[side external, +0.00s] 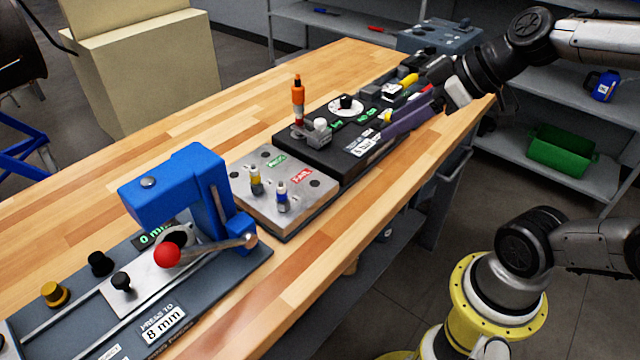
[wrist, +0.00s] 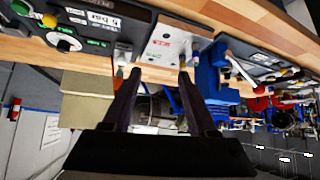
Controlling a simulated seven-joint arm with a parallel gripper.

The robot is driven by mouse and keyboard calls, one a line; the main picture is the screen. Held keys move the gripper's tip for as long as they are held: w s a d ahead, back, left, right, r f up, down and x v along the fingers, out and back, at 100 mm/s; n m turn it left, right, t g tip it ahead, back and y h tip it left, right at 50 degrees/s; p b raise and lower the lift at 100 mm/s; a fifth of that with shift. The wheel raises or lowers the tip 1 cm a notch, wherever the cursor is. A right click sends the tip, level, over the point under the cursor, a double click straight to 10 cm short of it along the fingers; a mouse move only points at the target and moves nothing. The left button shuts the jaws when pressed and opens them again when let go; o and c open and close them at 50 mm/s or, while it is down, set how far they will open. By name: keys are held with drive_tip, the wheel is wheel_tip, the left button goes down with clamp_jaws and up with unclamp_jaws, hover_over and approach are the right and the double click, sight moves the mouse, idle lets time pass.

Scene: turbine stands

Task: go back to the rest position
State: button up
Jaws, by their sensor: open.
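My gripper (side external: 402,115) is at the right in the side external view, above the far right part of the wooden bench (side external: 120,190). Its purple fingers point down and left over the right edge of a black test stand (side external: 345,168). In the wrist view my gripper (wrist: 159,74) shows two dark fingers spread apart with nothing held between them. From the side, the fingers overlap the stand's far parts; I cannot tell how far they are from it.
A metal plate with a yellow and a blue plug (side external: 290,222) lies mid-bench. A blue lever press (side external: 180,185) with a red knob stands nearer. The black stand carries an orange-handled tool (side external: 298,95) and a white dial (side external: 346,106). Shelves (side external: 580,165) stand at the right.

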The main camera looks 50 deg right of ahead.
drive_tip(key=s+f+m+g+h, duration=0.2)
drive_tip(key=s+f+m, duration=0.1)
drive_tip(key=s, duration=0.6)
drive_tip(key=shift+a+f+g+h, duration=0.15)
drive_tip(key=shift+g+h, duration=0.15)
